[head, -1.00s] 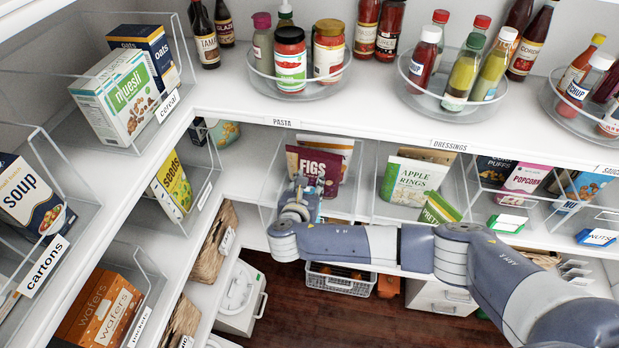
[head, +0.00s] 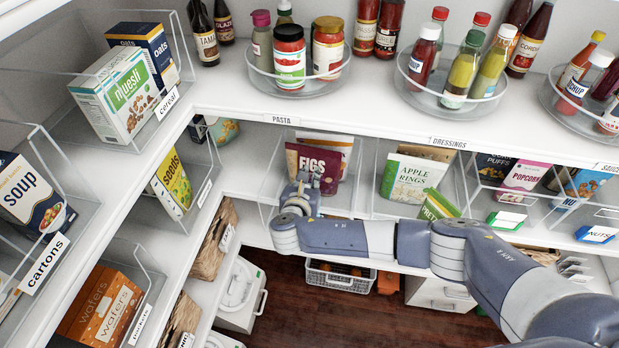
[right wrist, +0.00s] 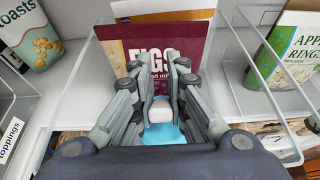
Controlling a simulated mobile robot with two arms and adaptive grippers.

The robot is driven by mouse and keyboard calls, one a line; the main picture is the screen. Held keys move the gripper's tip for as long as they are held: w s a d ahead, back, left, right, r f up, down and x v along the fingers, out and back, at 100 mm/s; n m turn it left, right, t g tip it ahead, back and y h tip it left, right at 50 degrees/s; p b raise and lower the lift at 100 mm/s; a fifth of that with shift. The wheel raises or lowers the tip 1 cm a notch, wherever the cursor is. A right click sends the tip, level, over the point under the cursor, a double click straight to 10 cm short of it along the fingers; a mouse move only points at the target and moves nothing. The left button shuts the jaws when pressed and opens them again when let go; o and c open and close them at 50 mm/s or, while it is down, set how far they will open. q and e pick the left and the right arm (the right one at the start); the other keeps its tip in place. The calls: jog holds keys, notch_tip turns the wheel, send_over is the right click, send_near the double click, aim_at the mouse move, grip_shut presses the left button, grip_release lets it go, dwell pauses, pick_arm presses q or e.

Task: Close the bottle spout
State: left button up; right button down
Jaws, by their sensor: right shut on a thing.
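My right gripper (head: 304,186) is at the front of the clear bin with the purple figs pouch (head: 318,167), under the pasta label. In the right wrist view, the gripper (right wrist: 157,76) is shut on a small white-topped, light blue thing (right wrist: 160,108), in front of the pouch. The fingers hide its sides, and I cannot tell whether it is the bottle or its spout. No spout can be made out clearly in either view. My left gripper is not in view.
The shelf edge (head: 372,131) runs just above my right gripper. Clear bin walls stand on both sides of it. An apple rings pouch (head: 412,181) is to the right. Bottles and jars stand on clear turntables (head: 300,91) above. A wire basket (head: 340,280) is below.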

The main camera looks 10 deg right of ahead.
jog(key=shift+s+f+t+b, duration=0.15)
jog(key=shift+f+t+b, duration=0.2)
jog(key=shift+t+b, duration=0.25)
jog(key=t+b, duration=0.1)
jog(key=h+b, duration=0.1)
jog(key=shift+s+a+t+b, duration=0.15)
jog(key=shift+s+t+b, duration=0.15)
jog(key=shift+t, duration=0.1)
jog(key=shift+r+t+b, duration=0.15)
jog(key=shift+t+b, duration=0.2)
jog(key=shift+t, duration=0.05)
jog(key=shift+r, duration=0.1)
jog(key=c, duration=1.6)
grip_release()
jog(key=shift+o, duration=0.2)
jog(key=shift+s, duration=0.1)
